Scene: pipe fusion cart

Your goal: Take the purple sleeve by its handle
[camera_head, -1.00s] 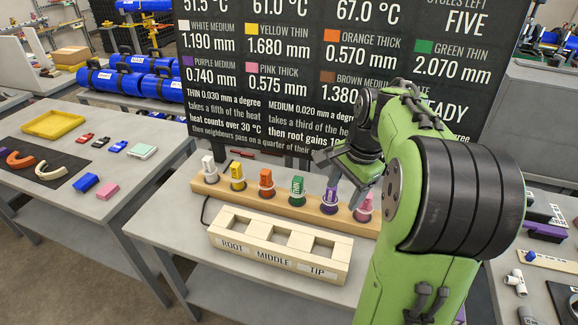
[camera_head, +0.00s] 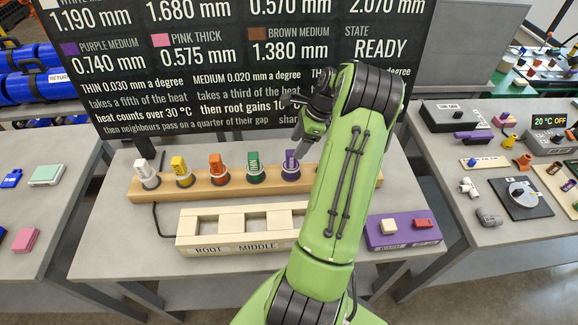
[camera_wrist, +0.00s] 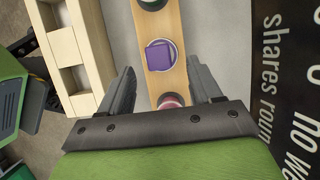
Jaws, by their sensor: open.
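The purple sleeve (camera_head: 291,160) stands upright in the wooden rack (camera_head: 207,186), to the right of the green sleeve (camera_head: 254,164). In the wrist view the purple sleeve (camera_wrist: 160,56) shows from above, its square handle inside a pale ring. My gripper (camera_wrist: 165,85) is open and empty. The purple sleeve lies ahead of the fingertips, roughly midway between their lines, and apart from them. A pink sleeve (camera_wrist: 171,101) lies nearer, between the fingers in the picture. In the head view my arm hides the pink sleeve and much of my gripper (camera_head: 297,142).
White (camera_head: 147,174), yellow (camera_head: 181,169) and orange (camera_head: 218,166) sleeves stand left in the rack. A pale block marked ROOT and MIDDLE (camera_head: 235,249) lies in front. A dark text board (camera_head: 240,60) rises behind. A purple button box (camera_head: 403,241) sits at right.

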